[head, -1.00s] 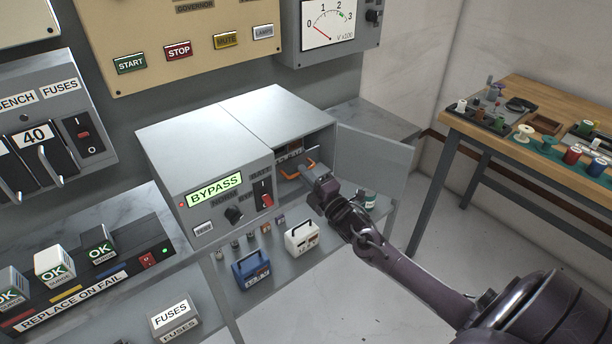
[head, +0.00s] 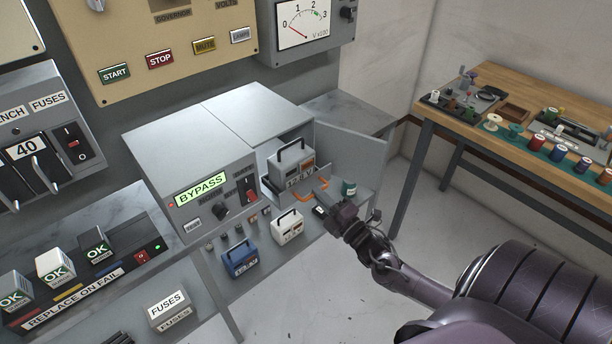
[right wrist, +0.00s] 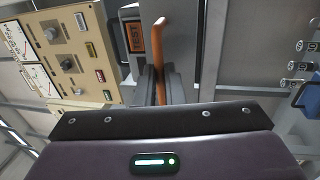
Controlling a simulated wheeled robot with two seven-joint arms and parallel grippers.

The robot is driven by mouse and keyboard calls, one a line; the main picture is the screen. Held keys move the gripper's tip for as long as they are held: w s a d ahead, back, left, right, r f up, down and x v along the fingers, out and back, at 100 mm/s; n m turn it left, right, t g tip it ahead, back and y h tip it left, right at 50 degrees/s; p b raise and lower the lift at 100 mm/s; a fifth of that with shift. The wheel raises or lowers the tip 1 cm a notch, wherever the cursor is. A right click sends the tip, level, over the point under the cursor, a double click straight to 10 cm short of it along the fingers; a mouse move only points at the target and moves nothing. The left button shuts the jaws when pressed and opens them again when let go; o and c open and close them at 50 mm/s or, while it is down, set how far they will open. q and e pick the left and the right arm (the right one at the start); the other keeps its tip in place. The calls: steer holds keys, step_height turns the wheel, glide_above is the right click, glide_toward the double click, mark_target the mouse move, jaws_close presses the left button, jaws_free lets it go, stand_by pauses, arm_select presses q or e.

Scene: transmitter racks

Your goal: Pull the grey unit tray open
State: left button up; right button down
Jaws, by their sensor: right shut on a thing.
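The grey unit tray (head: 278,190) sticks out of the open bay of the grey BYPASS cabinet (head: 225,140). A grey unit with a black carrying handle (head: 291,165) stands upright on it. The orange tray handle (head: 308,195) is at the front of the tray. My right gripper (head: 322,202) is shut on this handle. In the right wrist view the orange handle (right wrist: 158,50) stands between the fingers (right wrist: 160,84). The fingers partly cover the handle. My left gripper is not in view.
The cabinet door (head: 350,150) stands open to the right of the tray. A blue unit (head: 240,259), a white unit (head: 288,227) and a green container (head: 348,188) stand on the bench nearby. A wooden table (head: 500,105) with spools is at the right. Floor between is clear.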

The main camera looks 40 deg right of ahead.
steer(key=shift+r+p+v, duration=0.25)
steer(key=shift+p+v, duration=0.1)
steer(key=shift+v, duration=0.85)
steer(key=shift+r+p+v, duration=0.2)
steer(key=shift+p+v, duration=0.15)
steer(key=shift+v, duration=0.8)
steer(key=c, duration=1.5)
jaws_free()
steer(key=shift+s, duration=0.1)
steer(key=b+v, duration=0.1)
steer(key=v, duration=0.6)
steer(key=shift+s+f, duration=0.1)
steer(key=shift+s, duration=0.3)
